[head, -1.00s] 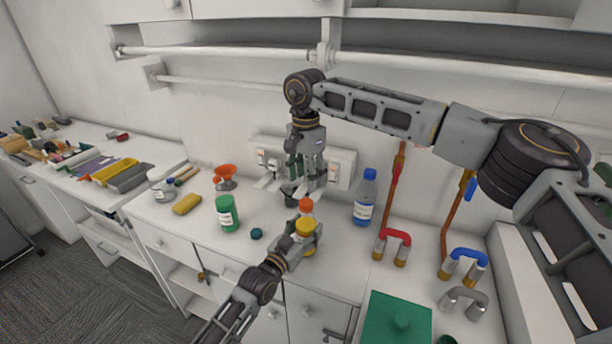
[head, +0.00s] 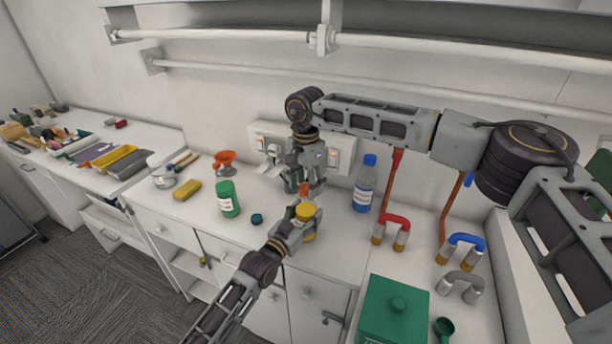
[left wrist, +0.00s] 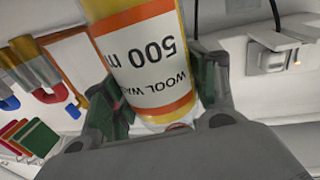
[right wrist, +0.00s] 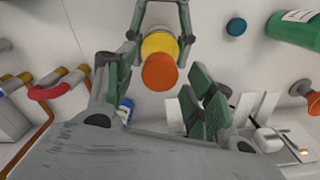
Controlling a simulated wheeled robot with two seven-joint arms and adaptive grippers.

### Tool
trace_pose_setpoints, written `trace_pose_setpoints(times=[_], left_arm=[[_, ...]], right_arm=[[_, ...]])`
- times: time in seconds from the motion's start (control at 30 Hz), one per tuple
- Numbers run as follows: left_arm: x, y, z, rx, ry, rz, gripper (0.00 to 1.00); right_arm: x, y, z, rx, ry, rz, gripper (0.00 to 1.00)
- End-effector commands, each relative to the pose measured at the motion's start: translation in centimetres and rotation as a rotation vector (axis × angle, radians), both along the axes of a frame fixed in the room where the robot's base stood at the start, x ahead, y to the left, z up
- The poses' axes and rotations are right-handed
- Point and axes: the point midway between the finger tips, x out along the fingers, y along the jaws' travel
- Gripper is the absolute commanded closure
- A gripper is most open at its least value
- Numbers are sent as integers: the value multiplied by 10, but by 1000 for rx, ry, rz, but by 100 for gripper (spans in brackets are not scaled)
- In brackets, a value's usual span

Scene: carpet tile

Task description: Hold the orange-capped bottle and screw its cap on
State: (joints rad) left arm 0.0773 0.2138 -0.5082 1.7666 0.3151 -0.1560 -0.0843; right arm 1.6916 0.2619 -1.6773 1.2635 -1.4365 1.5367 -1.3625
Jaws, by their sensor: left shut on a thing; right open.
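The bottle (head: 306,212) is yellow with an orange cap (head: 304,188) at its top. My left gripper (head: 304,224) is shut around its body, above the counter's front part. In the left wrist view the bottle (left wrist: 150,60) shows a white label with orange bands between the fingers. My right gripper (head: 305,184) points down, open, just above and around the cap. In the right wrist view the orange cap (right wrist: 160,72) lies ahead between the spread fingers, apart from them. I cannot tell how far the cap is screwed on.
A green bottle (head: 228,200) and a dark teal cap (head: 257,218) stand to the left. A blue-capped bottle (head: 364,186) stands close on the right. A red-handled piece (head: 393,222) and a green box (head: 390,310) are farther right. A wall socket panel (head: 345,147) is behind.

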Motion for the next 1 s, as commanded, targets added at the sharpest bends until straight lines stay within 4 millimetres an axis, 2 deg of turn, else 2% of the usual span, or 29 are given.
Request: trace_pose_setpoints(times=[0.43,0.8,1.0], left_arm=[[0,0,0,0,0,0,100],[0,0,0,0,0,0,100],[0,0,0,0,0,0,100]], right_arm=[[0,0,-6,0,0,0,47],[0,0,-6,0,0,0,94],[0,0,-6,0,0,-24,94]])
